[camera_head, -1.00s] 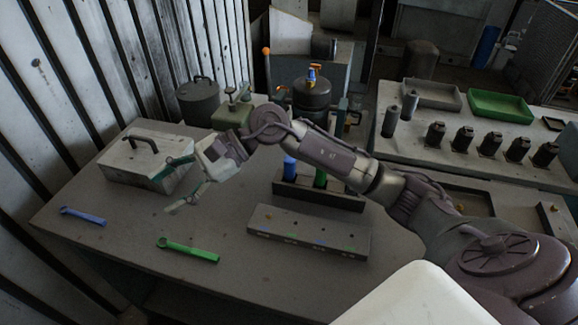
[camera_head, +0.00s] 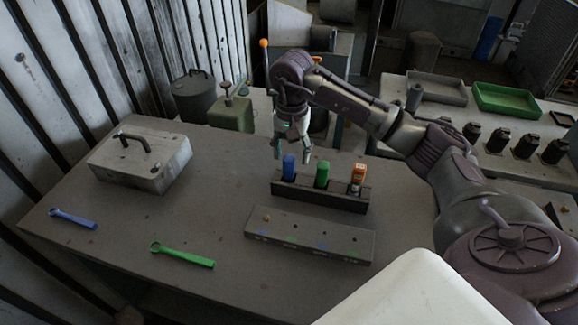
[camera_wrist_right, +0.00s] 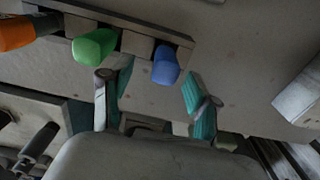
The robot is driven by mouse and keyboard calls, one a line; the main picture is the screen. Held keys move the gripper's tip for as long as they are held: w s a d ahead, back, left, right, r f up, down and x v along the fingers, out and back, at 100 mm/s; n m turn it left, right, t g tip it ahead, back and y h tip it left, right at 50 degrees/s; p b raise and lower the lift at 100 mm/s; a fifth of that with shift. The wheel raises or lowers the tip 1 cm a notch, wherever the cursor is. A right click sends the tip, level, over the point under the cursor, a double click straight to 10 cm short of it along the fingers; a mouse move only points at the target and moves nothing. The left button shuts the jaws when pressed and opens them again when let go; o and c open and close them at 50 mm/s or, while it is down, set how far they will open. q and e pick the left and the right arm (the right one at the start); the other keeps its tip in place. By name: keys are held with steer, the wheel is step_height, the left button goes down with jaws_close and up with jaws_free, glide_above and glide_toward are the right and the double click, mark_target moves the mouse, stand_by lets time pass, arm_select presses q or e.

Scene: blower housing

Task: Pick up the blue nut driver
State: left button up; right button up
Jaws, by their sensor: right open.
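The blue nut driver (camera_head: 289,168) stands upright in the left slot of a dark holder (camera_head: 340,200), with only its handle showing. My right gripper (camera_head: 292,156) points down just above and behind the blue handle in the head view. In the right wrist view the blue handle (camera_wrist_right: 166,66) lies ahead of the open fingers (camera_wrist_right: 155,97), between their lines, with the gap empty. The green handle (camera_wrist_right: 95,47) is close to one finger; I cannot tell if they touch. My left gripper is not seen.
A green driver (camera_head: 322,174) and an orange one (camera_head: 358,178) share the holder. A grey block with holes (camera_head: 310,236) lies in front. A blue wrench (camera_head: 73,218), a green wrench (camera_head: 183,255) and a grey box (camera_head: 140,163) lie left. The table's middle-left is clear.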

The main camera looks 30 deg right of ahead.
mark_target(289, 168)
steer(key=f+p, duration=0.1)
steer(key=f, duration=0.1)
steer(key=f+p, duration=0.1)
steer(key=f, duration=0.2)
steer(key=shift+w+a+f, duration=0.2)
steer(key=shift+f, duration=0.25)
jaws_close()
